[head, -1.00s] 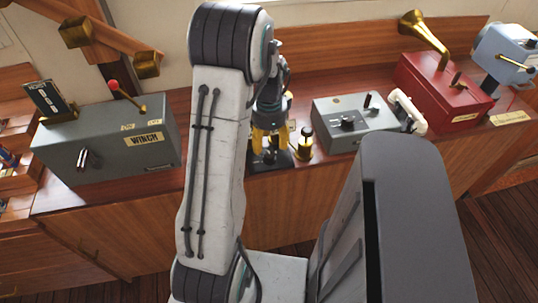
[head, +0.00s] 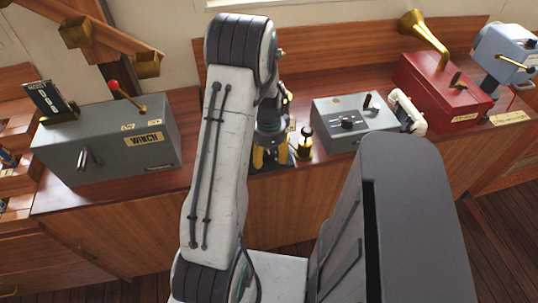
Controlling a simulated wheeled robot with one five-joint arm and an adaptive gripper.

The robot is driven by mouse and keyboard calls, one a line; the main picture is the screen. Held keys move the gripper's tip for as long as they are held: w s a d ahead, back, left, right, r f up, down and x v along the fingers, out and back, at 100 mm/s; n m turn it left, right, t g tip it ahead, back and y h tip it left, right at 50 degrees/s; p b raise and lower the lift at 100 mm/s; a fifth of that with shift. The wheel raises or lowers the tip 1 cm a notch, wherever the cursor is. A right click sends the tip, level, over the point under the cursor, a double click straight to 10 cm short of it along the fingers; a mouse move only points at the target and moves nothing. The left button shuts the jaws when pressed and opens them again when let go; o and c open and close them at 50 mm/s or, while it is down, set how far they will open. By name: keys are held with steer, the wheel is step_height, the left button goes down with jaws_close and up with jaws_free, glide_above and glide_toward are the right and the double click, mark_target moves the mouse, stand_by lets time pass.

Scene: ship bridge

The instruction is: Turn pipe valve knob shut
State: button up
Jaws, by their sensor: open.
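My gripper (head: 270,158) has yellow fingers and points down at the counter, partly hidden behind my own arm. It is open. It stands over a dark base plate (head: 258,168) on the counter. A small brass and black knob (head: 305,143) stands upright just to the right of the gripper, apart from it as far as I can see. I cannot tell whether this is the pipe valve knob or whether another knob is hidden between the fingers.
A grey winch box (head: 110,140) with a red-topped lever stands at left. A grey control box (head: 350,122), a white handset (head: 407,112), a red box (head: 440,90) with a brass horn and a blue-grey device (head: 503,55) stand at right. The wooden counter front (head: 120,235) drops toward me.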

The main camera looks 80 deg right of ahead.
jaws_close()
stand_by(0.3)
steer(key=shift+n, duration=0.3)
steer(key=shift+f+n+b, duration=0.15)
steer(key=shift+n+b, duration=0.65)
steer(key=shift+n, duration=0.3)
steer(key=n+b, duration=0.1)
steer(key=n, duration=0.1)
steer(key=shift+a+n, duration=0.1)
steer(key=shift+n, duration=0.2)
steer(key=n+b, duration=0.1)
steer(key=n, duration=0.5)
steer(key=shift+a+b, duration=0.1)
steer(key=shift+b, duration=0.3)
steer(key=shift+n, duration=0.4)
jaws_free()
